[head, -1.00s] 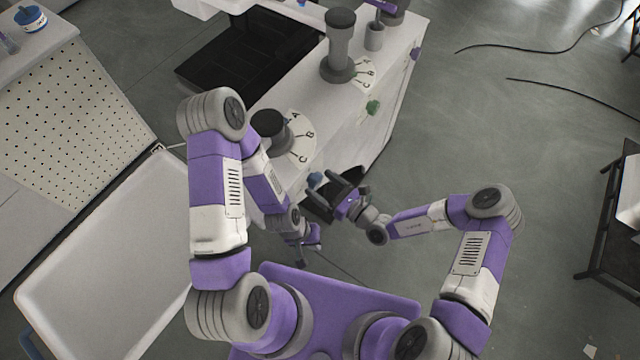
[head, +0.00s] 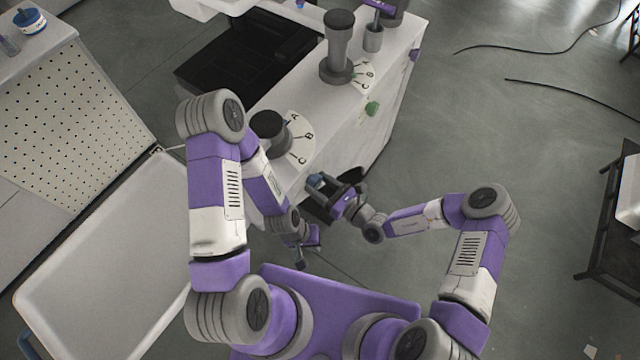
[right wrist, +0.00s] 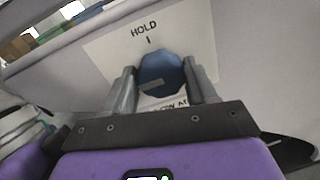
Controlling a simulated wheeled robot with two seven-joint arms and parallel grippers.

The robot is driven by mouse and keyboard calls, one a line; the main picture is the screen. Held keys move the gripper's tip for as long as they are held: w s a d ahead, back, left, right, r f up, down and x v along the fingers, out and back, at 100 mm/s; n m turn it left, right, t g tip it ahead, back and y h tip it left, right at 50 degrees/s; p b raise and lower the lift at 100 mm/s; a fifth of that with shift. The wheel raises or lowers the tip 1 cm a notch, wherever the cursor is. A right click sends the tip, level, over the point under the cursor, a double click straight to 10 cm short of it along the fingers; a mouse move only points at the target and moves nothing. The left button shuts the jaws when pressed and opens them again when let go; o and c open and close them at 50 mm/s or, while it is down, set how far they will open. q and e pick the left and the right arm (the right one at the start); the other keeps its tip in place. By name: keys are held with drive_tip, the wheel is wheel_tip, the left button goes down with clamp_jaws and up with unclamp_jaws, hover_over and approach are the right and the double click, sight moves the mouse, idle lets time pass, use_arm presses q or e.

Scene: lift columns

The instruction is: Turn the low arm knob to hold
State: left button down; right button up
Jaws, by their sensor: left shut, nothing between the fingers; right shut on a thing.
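The low arm knob is a blue faceted knob (right wrist: 160,70) on the side of the white column housing. In the right wrist view, its pale plate (right wrist: 112,52) reads HOLD above the knob, with a short tick under the word. More lettering below is partly hidden. A grey bar on the knob's face points left. My right gripper (right wrist: 163,88) has one finger on each side of the knob and is shut on it. In the head view, the knob (head: 315,180) shows between the fingers of my right gripper (head: 325,187). My left gripper (head: 300,262) is shut and empty, lower down.
A black dial with an A, B, C scale (head: 302,137) is on the housing's top, with a taller grey post (head: 339,45) behind. A green knob (head: 372,108) is farther along the side. A white tray (head: 40,295) stands left.

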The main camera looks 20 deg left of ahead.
drive_tip(key=m+p, duration=0.2)
drive_tip(key=m, duration=0.1)
drive_tip(key=shift+r+m+p, duration=0.15)
drive_tip(key=shift+m+p, duration=0.15)
drive_tip(key=m, duration=0.2)
drive_tip(key=m+p, duration=0.1)
drive_tip(key=m, duration=0.1)
drive_tip(key=shift+w+g+h, duration=0.15)
drive_tip(key=shift+g+h, duration=0.15)
drive_tip(key=m, duration=0.4)
drive_tip(key=shift+d+f+m+g+p, duration=0.1)
drive_tip(key=shift+f+m+g+p, duration=0.1)
drive_tip(key=shift+m+g+p, duration=0.15)
drive_tip(key=m, duration=0.4)
drive_tip(key=shift+g+b, duration=0.25)
drive_tip(key=shift+b, duration=0.15)
drive_tip(key=shift+m, duration=0.35)
drive_tip(key=o, duration=1.1)
drive_tip(key=shift+c, duration=0.2)
